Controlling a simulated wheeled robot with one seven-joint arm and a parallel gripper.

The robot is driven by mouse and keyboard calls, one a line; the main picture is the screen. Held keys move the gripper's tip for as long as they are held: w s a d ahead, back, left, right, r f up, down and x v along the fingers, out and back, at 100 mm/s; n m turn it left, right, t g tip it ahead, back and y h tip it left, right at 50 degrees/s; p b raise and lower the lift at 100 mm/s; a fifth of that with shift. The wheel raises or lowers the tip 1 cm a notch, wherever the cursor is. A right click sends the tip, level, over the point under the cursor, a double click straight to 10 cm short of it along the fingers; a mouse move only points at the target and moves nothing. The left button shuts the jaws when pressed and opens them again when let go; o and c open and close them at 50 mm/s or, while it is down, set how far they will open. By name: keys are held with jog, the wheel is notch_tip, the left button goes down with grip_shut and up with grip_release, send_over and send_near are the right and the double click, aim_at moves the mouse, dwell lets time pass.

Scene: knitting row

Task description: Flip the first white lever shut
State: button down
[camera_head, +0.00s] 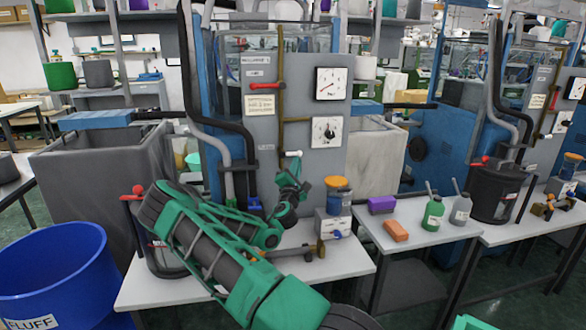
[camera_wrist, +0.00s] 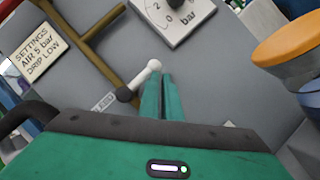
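The white lever (camera_head: 293,153) is on the grey machine panel (camera_head: 300,95), below the lower round gauge. In the wrist view the white lever (camera_wrist: 140,79) slants up to the right from a dark round pivot to a white knob. My gripper (camera_head: 294,170) is just below the lever in the head view. In the wrist view the two green fingers of my gripper (camera_wrist: 160,78) are side by side with almost no gap, and nothing shows between them. Their tips are close to the knob; I cannot tell whether they touch it.
A red-handled lever (camera_head: 267,85) and brown pipes are higher on the panel. Two gauges (camera_head: 331,83) are to the right. An orange-lidded jar (camera_head: 338,195) stands right of my gripper. A second machine with another white lever (camera_head: 541,136) is farther right. A blue bin (camera_head: 50,270) is at left.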

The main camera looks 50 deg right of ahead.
jog(key=shift+s+d+f, duration=0.1)
jog(key=shift+s, duration=0.1)
jog(key=s+a+f, duration=0.5)
jog(key=a+f, duration=0.2)
jog(key=a, duration=0.2)
jog(key=shift+a, duration=0.3)
jog(key=shift+s, duration=0.1)
